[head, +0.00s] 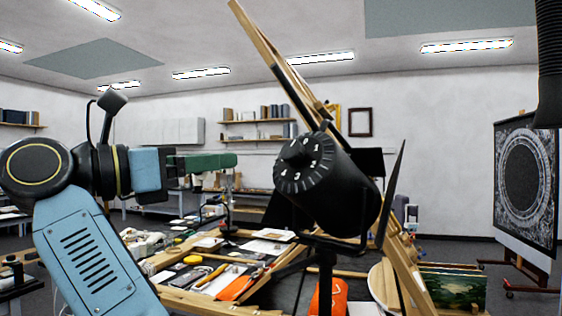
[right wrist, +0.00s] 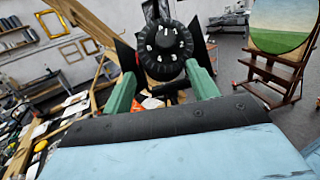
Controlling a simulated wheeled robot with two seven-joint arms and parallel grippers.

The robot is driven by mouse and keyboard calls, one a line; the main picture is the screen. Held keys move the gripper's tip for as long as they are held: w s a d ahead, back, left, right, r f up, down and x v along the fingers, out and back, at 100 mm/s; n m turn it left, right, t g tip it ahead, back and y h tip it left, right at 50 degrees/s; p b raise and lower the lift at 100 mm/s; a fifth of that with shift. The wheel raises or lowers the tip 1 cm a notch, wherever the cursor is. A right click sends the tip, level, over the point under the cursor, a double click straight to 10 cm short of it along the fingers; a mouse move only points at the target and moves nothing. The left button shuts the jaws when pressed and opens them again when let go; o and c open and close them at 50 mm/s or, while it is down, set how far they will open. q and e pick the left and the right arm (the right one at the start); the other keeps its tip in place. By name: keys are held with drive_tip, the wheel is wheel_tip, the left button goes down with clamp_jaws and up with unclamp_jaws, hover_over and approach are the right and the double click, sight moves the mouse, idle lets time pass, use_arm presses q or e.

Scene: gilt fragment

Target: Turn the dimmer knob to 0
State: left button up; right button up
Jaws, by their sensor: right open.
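The dimmer knob (head: 294,156) is a black dial with white numerals on the end of a black lamp housing (head: 345,195), facing left toward the gripper. It also shows face-on in the right wrist view (right wrist: 164,49). The numerals 1, 2, 3 and 4 are legible, with a likely 0 near the top; I cannot tell which one is set. My right gripper (head: 234,161) has green fingers and points at the knob from the left, with a gap between. In the right wrist view its fingers (right wrist: 161,75) are spread and empty, with the knob beyond them. My left gripper is out of view.
A wooden easel beam (head: 270,60) rises behind the lamp. A dark flap (head: 396,190) sticks out at the lamp's right. A cluttered worktable (head: 200,270) lies below. A dark round picture (head: 525,185) stands at the far right. The air between gripper and knob looks clear.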

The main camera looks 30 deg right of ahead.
sight(287, 155)
drive_tip(key=shift+m+t+y, duration=0.3)
drive_tip(key=shift+y, duration=0.2)
drive_tip(key=d, duration=0.8)
drive_tip(key=d+r, duration=0.1)
drive_tip(key=d, duration=0.3)
drive_tip(key=shift+d+r, duration=0.1)
drive_tip(key=shift+d, duration=0.25)
drive_tip(key=c, duration=1)
drive_tip(key=shift+n+t, duration=0.6)
drive_tip(key=shift+n, duration=0.5)
